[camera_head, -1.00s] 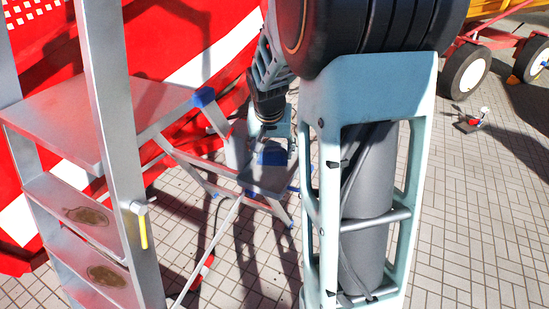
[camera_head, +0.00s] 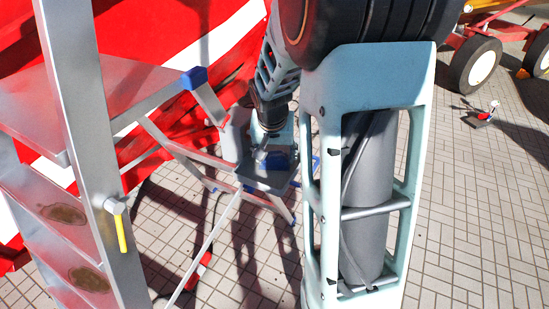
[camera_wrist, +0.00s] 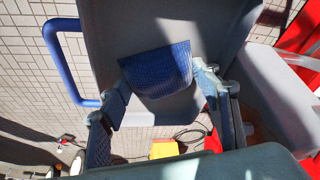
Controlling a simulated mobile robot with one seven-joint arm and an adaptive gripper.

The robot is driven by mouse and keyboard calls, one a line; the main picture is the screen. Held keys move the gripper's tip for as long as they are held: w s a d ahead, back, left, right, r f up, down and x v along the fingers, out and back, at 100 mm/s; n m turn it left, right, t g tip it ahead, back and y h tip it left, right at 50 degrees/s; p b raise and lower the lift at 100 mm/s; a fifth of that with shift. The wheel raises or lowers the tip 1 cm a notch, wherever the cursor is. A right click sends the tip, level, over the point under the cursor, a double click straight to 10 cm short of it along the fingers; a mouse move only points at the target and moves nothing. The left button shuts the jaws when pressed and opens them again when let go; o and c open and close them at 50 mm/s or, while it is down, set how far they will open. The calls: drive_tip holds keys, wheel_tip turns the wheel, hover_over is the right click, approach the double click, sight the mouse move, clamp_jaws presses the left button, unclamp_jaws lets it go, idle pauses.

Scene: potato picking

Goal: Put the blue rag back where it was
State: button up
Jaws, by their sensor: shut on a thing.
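The blue rag (camera_wrist: 160,63) is a dark blue textured cloth in the wrist view. It lies across the space between the fingers of my gripper (camera_wrist: 158,82), which is shut on it. Behind the rag is the grey platform (camera_wrist: 110,35) of a step ladder. I cannot tell whether the rag touches this platform. In the head view my gripper (camera_head: 279,150) is low over the same small platform (camera_head: 262,182). A patch of the blue rag (camera_head: 277,162) shows there, partly hidden by the gripper.
A larger metal step ladder (camera_head: 75,190) with a blue-capped corner stands close at left. A red and white panel (camera_head: 170,50) is behind it. Paved floor (camera_head: 460,220) at right is clear.

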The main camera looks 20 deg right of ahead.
drive_tip(key=shift+f, duration=0.1)
drive_tip(key=o, duration=1.1)
drive_tip(key=shift+r, duration=0.3)
drive_tip(key=p+v, duration=0.1)
drive_tip(key=v, duration=1)
drive_tip(key=shift+s+a+r, duration=0.1)
drive_tip(key=shift+s+r, duration=0.05)
drive_tip(key=shift+r, duration=0.25)
